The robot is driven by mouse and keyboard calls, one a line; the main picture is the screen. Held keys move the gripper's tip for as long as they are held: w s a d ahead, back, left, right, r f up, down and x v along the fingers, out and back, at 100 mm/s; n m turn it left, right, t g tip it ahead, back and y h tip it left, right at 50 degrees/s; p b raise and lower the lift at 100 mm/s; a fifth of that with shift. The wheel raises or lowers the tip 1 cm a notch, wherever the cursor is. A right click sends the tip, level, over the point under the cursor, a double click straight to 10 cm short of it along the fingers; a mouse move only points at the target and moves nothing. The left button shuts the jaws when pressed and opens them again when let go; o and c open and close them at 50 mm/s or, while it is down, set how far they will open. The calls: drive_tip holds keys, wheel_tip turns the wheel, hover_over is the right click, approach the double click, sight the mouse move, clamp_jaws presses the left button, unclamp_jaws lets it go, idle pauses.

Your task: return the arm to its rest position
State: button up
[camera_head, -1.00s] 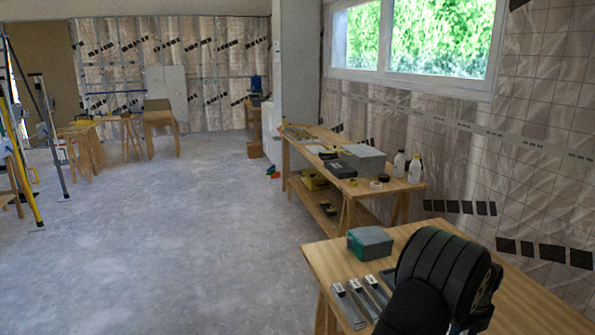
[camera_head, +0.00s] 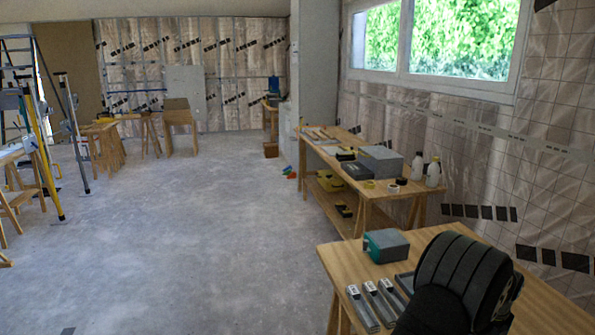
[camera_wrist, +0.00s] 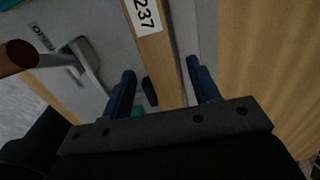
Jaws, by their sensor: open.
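My gripper (camera_wrist: 161,68) shows in the wrist view with its two blue fingers spread wide apart. It looks open, with nothing seen pinched between the fingertips. Beyond the fingers runs a wooden strip (camera_wrist: 160,70) with a white label (camera_wrist: 146,14) reading 237. I cannot tell whether the fingers touch anything. A grey surface at the left has the word OPEN (camera_wrist: 42,37), a grey lever (camera_wrist: 88,66) and a dark brown knob (camera_wrist: 17,57). In the head view my black arm fills the lower right over the near table; the fingers are hidden there.
The near wooden table (camera_head: 345,265) carries a grey-green box (camera_head: 386,246) and several labelled grey bars (camera_head: 375,305) beside my arm. A long workbench (camera_head: 345,155) with boxes and bottles stands behind. Ladders (camera_head: 45,145) stand at the left. The middle floor (camera_head: 190,230) is clear.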

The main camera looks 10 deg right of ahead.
wheel_tip(320, 180, up, 9)
wheel_tip(320, 180, down, 12)
drive_tip(key=shift+r, duration=0.1)
drive_tip(key=r, duration=0.5)
drive_tip(key=shift+s, duration=0.25)
drive_tip(key=s+a+r, duration=0.1)
drive_tip(key=s+r, duration=0.6)
drive_tip(key=s, duration=0.5)
drive_tip(key=s+a+f, duration=0.1)
drive_tip(key=s+a, duration=0.5)
drive_tip(key=s, duration=0.6)
drive_tip(key=s+a, duration=0.5)
drive_tip(key=s, duration=0.7)
drive_tip(key=shift+n, duration=0.4)
drive_tip(key=w+d+f, duration=0.1)
drive_tip(key=w+f, duration=0.1)
drive_tip(key=w, duration=0.1)
drive_tip(key=w+d+f, duration=0.2)
drive_tip(key=w, duration=0.1)
drive_tip(key=w+d+f, duration=0.1)
drive_tip(key=w+f, duration=0.1)
drive_tip(key=w, duration=0.1)
drive_tip(key=shift+w+d+f, duration=0.1)
drive_tip(key=shift+w+d, duration=0.1)
drive_tip(key=shift+d, duration=0.05)
drive_tip(key=shift+w+d+f, duration=0.1)
drive_tip(key=shift+w+f, duration=0.05)
drive_tip(key=shift+w, duration=0.1)
